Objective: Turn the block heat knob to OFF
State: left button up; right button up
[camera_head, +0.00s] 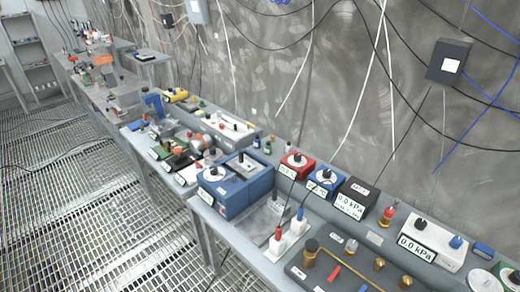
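A blue box-shaped unit (236,205) stands on the near bench. It has a round white dial with a dark knob (213,172) on its left part and a grey panel with another dark knob (242,158) on its right part. The labels are too small to read, so I cannot tell which knob is the block heat knob or where OFF is. A red unit (297,161) and a smaller blue unit (326,179), each with a round dial, stand to the right. Neither of my grippers is in view.
The grey bench runs along a metal wall (300,80) with hanging cables. A black display box (357,196), a white display box (432,243) and a brass-fitted panel (350,265) crowd its right part. The grated floor (80,215) to the left is mostly clear.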

aim_at(213, 171)
jog(key=i+j+u, duration=0.2)
jog(key=i, duration=0.35)
jog(key=i+u, duration=0.2)
jog(key=i, duration=0.4)
jog(key=i+l+u, duration=0.25)
jog(key=i, duration=0.3)
jog(key=i+u, duration=0.2)
jog(key=i, duration=0.35)
jog(key=l, duration=0.05)
